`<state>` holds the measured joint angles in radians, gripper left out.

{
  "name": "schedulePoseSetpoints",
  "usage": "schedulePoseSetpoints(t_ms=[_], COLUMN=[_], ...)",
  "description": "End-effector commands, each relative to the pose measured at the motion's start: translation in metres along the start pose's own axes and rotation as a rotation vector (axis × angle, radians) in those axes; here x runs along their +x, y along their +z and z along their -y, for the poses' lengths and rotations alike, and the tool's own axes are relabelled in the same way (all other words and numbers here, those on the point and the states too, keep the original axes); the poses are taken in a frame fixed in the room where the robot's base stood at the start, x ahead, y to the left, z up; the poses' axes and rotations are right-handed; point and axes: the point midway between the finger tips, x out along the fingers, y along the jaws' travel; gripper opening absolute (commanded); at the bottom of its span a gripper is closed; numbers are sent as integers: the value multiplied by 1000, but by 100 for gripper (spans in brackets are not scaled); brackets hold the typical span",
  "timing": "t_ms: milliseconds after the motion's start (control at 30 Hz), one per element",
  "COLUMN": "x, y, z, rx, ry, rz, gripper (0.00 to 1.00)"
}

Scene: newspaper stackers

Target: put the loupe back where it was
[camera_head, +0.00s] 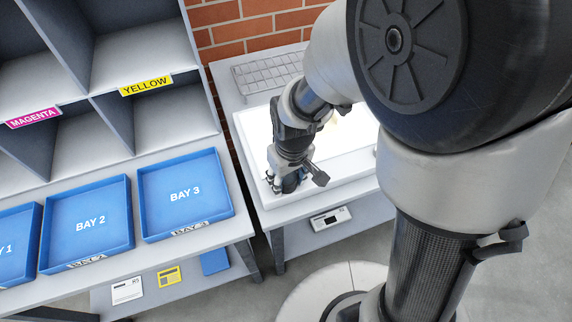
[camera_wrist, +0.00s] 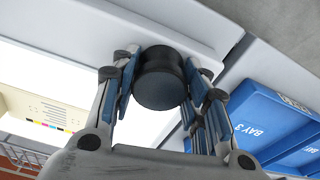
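The loupe is a short black cylinder (camera_wrist: 160,82) in the wrist view, between the two fingers of my gripper (camera_wrist: 162,68). The blue-padded fingers close on it from both sides and appear to touch it. In the head view my gripper (camera_head: 287,184) points down at the near left corner of the white light table (camera_head: 248,150). The loupe cannot be made out there, hidden by the gripper. In the wrist view the loupe is over the light table's white border (camera_wrist: 80,30). I cannot tell whether it touches the surface.
To the left stand blue trays, BAY 3 (camera_head: 186,222) and BAY 2 (camera_head: 90,252), below cubbyholes labelled MAGENTA and YELLOW. A printed sheet (camera_wrist: 40,115) lies on the lit panel. A gap separates the two benches.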

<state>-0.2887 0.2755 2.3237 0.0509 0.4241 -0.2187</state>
Motion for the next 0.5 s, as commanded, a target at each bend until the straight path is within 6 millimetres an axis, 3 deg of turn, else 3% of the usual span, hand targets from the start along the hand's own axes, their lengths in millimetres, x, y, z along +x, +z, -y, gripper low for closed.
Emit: schedulePoseSetpoints(t_ms=[267,500], x=[0,0], y=[0,0], z=[0,0], rx=[0,0], ry=[0,0], rz=[1,0], gripper=[61,61])
